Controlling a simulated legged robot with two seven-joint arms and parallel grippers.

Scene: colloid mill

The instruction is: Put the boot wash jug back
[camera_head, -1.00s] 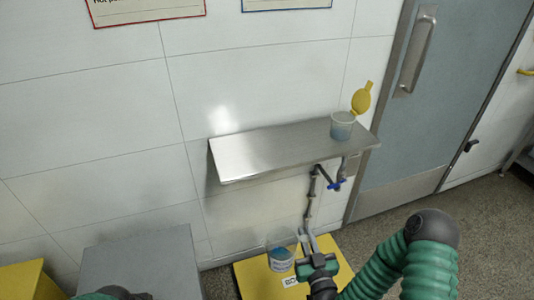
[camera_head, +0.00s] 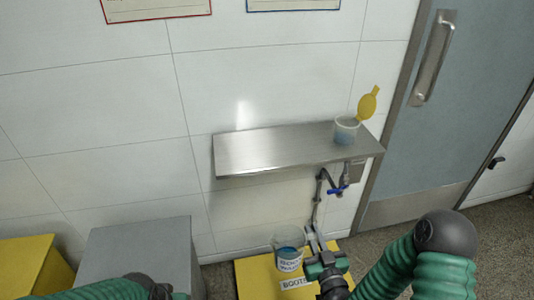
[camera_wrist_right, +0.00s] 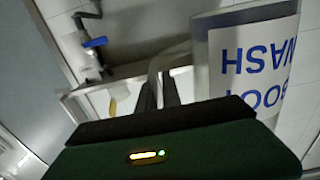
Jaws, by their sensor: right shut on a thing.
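The boot wash jug (camera_head: 289,262) is clear, with blue liquid and a white label with blue lettering. A steel wall shelf (camera_head: 255,150) is above. My left gripper is not in view.
A clear tub with a raised yellow lid (camera_head: 346,131) stands at the shelf's right end; the rest of the shelf is bare. A pipe with a blue-handled tap (camera_head: 338,190) hangs below. A grey box (camera_head: 140,250) is at left, a door (camera_head: 440,130) at right.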

